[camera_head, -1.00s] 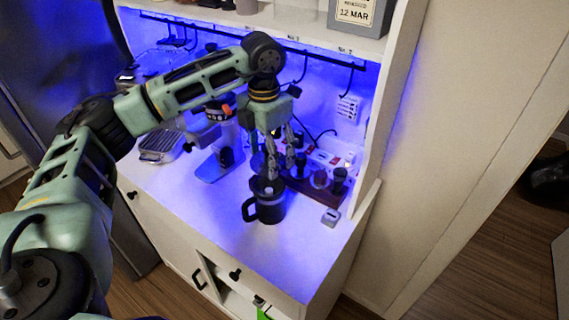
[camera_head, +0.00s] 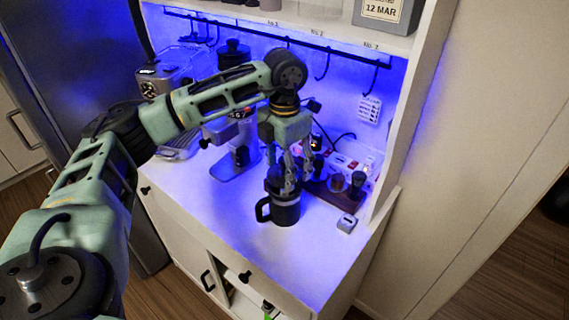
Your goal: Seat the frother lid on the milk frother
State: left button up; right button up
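The milk frother (camera_head: 285,214) is a dark, mug-like jug with a black handle on its left side. It stands upright on the white counter. My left gripper (camera_head: 281,184) points down right over its top, with the fingertips at the rim. A dark lid-like shape (camera_head: 273,186) shows at the mouth under the fingers. The fingers cover part of it, so I cannot tell whether it sits flat or is gripped. The gap between the fingers is too small to read. My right gripper is not in view.
A dark rack with small tools (camera_head: 338,186) and a power strip stand behind and right of the frother. A small grey box (camera_head: 347,223) sits to its right. An espresso machine (camera_head: 163,85) and a grinder (camera_head: 235,150) stand left. The front counter is clear.

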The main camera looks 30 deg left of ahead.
pick_arm(q)
jog(key=shift+f+b, duration=0.3)
jog(key=shift+f, duration=0.4)
dwell(0.6)
jog(key=shift+f+b, duration=0.25)
jog(key=shift+b, duration=0.05)
dwell(0.7)
jog(key=shift+f+b, duration=0.45)
jog(key=shift+f, duration=0.15)
jog(key=o, duration=1.2)
notch_tip(320, 180, up, 12)
jog(key=shift+r, duration=0.1)
